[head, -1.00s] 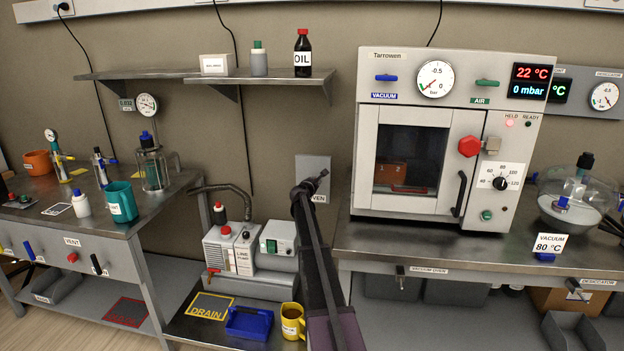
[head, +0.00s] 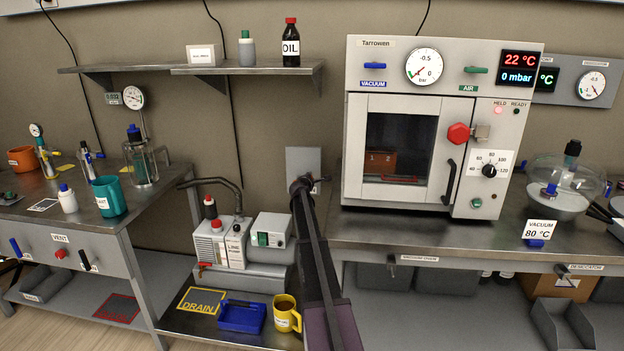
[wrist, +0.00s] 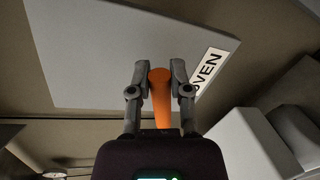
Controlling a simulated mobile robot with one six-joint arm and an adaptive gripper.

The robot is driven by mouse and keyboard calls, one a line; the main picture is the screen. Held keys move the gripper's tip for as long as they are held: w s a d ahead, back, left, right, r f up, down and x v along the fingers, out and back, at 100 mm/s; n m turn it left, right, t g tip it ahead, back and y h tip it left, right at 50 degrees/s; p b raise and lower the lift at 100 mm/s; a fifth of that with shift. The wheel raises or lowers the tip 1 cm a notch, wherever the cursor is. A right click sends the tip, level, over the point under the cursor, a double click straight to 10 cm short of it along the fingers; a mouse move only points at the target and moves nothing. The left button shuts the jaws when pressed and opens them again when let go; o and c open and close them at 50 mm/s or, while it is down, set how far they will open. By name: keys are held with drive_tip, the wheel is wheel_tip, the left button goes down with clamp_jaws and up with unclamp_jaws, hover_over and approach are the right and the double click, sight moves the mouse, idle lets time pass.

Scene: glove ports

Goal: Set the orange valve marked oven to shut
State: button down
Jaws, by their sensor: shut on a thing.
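The orange valve handle (wrist: 160,100) shows in the wrist view, between the two fingers of my gripper (wrist: 160,82), which is shut on it. The handle points from the plate back towards the wrist camera. Behind it is a pale wall plate (wrist: 100,50) with a white label reading OVEN (wrist: 208,72), partly covered by a finger. In the head view my arm reaches up to the same plate (head: 303,160) on the wall. My gripper (head: 312,183) is small and dark there, and the orange handle and label are hidden behind it.
The Tarrowen vacuum oven (head: 365,215) stands on the bench right of my arm. A line pump (head: 208,245), a blue tray (head: 242,317) and a yellow mug (head: 287,316) are on the low bench to its left. A wall shelf (head: 150,70) hangs above.

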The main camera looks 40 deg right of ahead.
drive_tip(key=shift+a, duration=0.2)
drive_tip(key=c, duration=0.5)
unclamp_jaws()
drive_tip(key=shift+w, duration=0.1)
drive_tip(key=shift+c, duration=0.2)
drive_tip(key=shift+d, duration=0.1)
